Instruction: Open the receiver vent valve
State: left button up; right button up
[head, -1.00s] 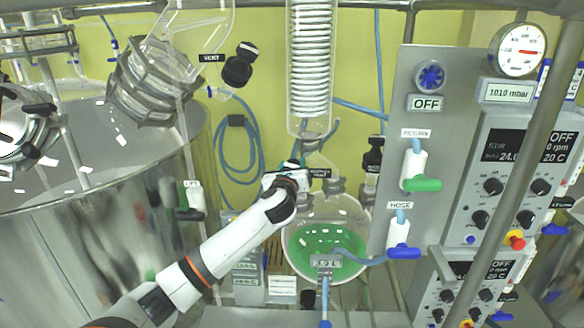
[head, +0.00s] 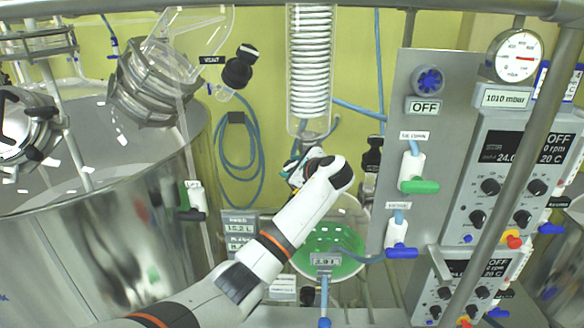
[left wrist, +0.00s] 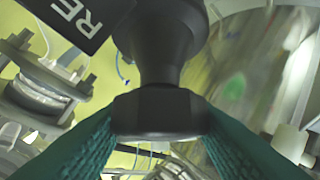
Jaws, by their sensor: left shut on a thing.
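The receiver (head: 318,238) is a round glass flask holding green liquid, below the coiled condenser in the head view. My left gripper (head: 300,168) is at the top of the receiver, with my arm hiding much of that area and the valve there. In the left wrist view, my left gripper's teal ribbed pads are shut on a black valve knob (left wrist: 160,112), one pad on each side. A black label (left wrist: 75,15) with the letters "RE" shows beside the knob. How far the knob is turned I cannot tell. My right gripper is not in view.
Another black knob (head: 238,68) by a "VENT" label hangs at the upper left. A steel vessel (head: 90,235) fills the left. A panel (head: 430,130) with a green-handled valve (head: 418,186) and a blue-handled valve (head: 401,252) stands close to the right.

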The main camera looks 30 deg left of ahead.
pick_arm(q)
jog(key=n+g+h, duration=0.1)
jog(key=n+g, duration=0.2)
jog(key=shift+n+g, duration=0.3)
jog(key=shift+n+g+h, duration=0.9)
jog(key=shift+n+g, duration=0.4)
jog(key=shift+n, duration=0.2)
jog(key=shift+f, duration=0.1)
jog(key=o, duration=1)
